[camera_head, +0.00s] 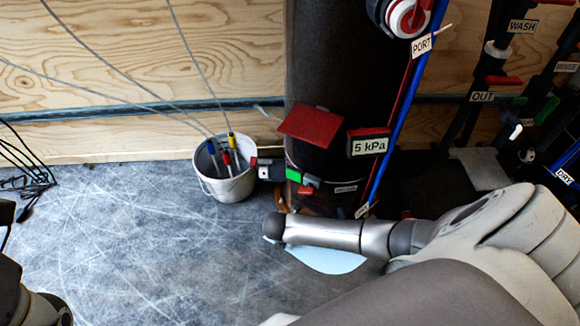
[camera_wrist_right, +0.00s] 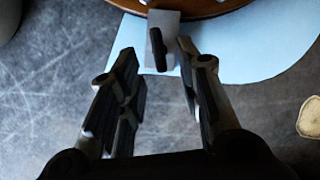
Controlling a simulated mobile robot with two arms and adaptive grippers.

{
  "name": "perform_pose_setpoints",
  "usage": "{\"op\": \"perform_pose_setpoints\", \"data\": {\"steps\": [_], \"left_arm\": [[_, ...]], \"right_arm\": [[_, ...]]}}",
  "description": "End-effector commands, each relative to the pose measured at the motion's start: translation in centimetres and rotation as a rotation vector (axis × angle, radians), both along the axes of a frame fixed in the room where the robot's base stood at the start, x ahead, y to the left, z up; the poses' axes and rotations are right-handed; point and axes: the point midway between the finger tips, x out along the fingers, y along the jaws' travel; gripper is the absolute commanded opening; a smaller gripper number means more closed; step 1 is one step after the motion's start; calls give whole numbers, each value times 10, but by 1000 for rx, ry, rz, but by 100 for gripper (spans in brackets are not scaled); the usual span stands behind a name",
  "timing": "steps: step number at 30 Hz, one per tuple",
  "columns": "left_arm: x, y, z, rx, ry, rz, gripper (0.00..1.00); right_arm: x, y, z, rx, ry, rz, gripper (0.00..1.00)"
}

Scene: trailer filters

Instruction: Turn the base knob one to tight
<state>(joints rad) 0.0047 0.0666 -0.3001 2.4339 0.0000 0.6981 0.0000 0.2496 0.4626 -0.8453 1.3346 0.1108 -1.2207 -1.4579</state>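A small black elongated knob (camera_wrist_right: 158,48) sits on a light grey tab in the right wrist view, in front of an orange-brown curved rim (camera_wrist_right: 205,22). I take it to be the base knob; it is hidden behind my right arm in the head view. My right gripper (camera_wrist_right: 155,58) is open, with one finger on each side of the knob. The fingers look apart from it, and nothing is held. In the head view, my right arm reaches in from the right to the column's foot, and its fingers are hidden. Only parts of my left arm show at the left edge.
The dark column (camera_head: 318,75) carries a red flap (camera_head: 310,125) and a 5 kPa label (camera_head: 369,146). A white bucket (camera_head: 226,184) with coloured probes stands left of it. A light blue sheet (camera_head: 330,261) lies on the floor.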

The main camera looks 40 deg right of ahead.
Motion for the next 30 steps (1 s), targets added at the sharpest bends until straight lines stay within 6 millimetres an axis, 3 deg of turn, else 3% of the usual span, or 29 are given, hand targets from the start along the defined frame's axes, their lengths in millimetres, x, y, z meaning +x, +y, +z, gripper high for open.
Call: {"op": "perform_pose_setpoints", "data": {"steps": [1, 7, 20, 28, 30], "left_arm": [[-1, 0, -2, 0, -17, 1, 40], [-5, -1, 6, 3, -55, 3, 40], [-6, -2, 11, 6, -67, 3, 40], [-6, -2, 11, 5, -68, 3, 40], [-6, -2, 11, 5, -68, 3, 40]], "right_arm": [[2, -2, -10, 0, 0, -1, 32], [6, -7, -24, 0, 0, -1, 32], [7, -9, -27, 1, -1, -1, 32], [7, -9, -27, 0, 0, -1, 0], [7, -9, -27, 0, 0, -1, 0]]}}
